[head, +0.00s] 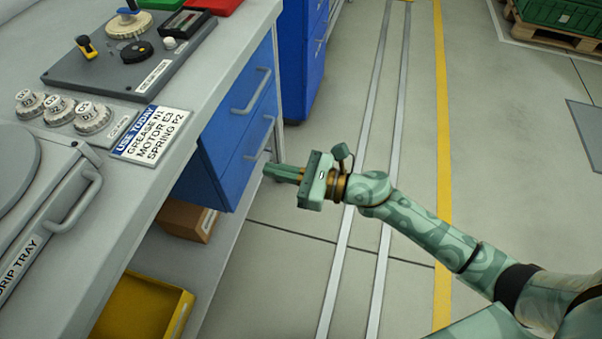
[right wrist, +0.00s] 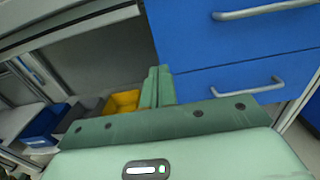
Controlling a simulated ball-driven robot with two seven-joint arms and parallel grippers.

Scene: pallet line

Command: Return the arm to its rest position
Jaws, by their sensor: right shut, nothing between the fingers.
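My right gripper (head: 283,173) is pale green and reaches in from the right of the head view. It is out over the floor, close to the front of the blue drawers (head: 240,135) under the workbench. Its fingers are together and hold nothing. In the right wrist view the shut fingers (right wrist: 157,88) show in front of the drawer unit (right wrist: 235,65), at the left edge of its blue fronts. I cannot tell from the pictures whether they touch it. My left gripper is not in view.
The grey workbench (head: 215,90) fills the left, with a drip tray lid (head: 15,165), several knobs, a sign (head: 152,135) and a grey fixture plate (head: 95,80). Below are a yellow bin (head: 140,308) and a cardboard box (head: 187,220). Open floor with rails lies right; a green crate (head: 565,15) stands far.

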